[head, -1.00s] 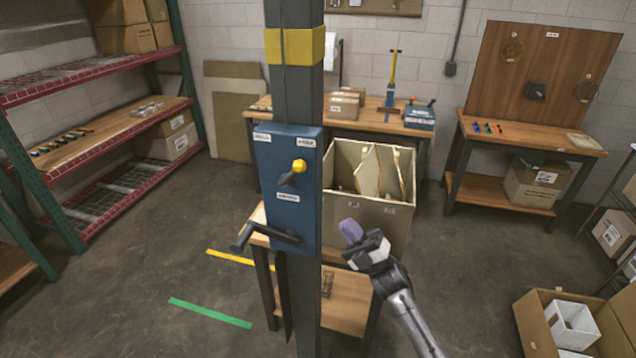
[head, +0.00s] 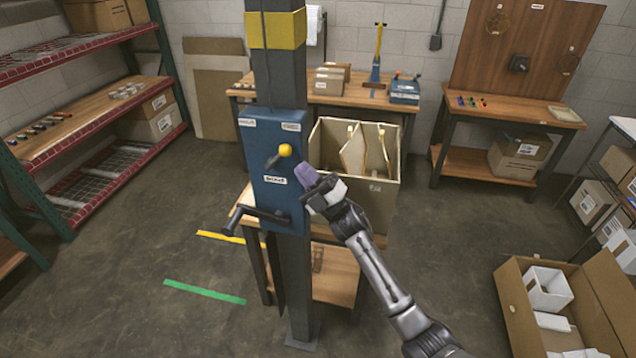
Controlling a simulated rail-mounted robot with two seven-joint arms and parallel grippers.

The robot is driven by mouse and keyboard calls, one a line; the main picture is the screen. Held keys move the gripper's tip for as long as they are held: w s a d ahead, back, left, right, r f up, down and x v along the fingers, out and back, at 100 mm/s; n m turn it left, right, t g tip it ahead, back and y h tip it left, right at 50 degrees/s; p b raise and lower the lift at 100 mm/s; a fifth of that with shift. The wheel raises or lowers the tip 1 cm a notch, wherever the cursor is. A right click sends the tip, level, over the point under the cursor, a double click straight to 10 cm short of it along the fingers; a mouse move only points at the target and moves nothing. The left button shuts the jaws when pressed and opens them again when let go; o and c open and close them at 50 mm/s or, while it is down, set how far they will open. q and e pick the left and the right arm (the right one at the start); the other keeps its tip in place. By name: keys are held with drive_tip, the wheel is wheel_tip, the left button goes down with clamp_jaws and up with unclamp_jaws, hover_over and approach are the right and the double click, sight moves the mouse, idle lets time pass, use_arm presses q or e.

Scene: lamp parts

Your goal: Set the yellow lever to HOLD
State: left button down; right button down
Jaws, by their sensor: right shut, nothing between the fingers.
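The yellow lever (head: 285,150) is a dark stub with a yellow knob on the front of the blue box (head: 262,211) fixed to the grey post. Its knob end points up and to the right. White labels sit at the upper left, upper right and below the lever; their words are too small to read surely. My right gripper (head: 305,175) is just right of the box, a little below and right of the knob. Its purple-tipped fingers are shut and empty, and look apart from the knob. My left gripper is not in view.
A dark crank handle (head: 258,214) sticks out low on the box. Behind the post stands a tan bin (head: 385,187) on a wooden table. A workbench (head: 340,97) is at the back, red shelving (head: 90,145) at left, an open carton (head: 560,310) at lower right.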

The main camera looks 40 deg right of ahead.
sight(277, 159)
drive_tip(key=shift+p+x, duration=0.3)
drive_tip(key=shift+x, duration=1)
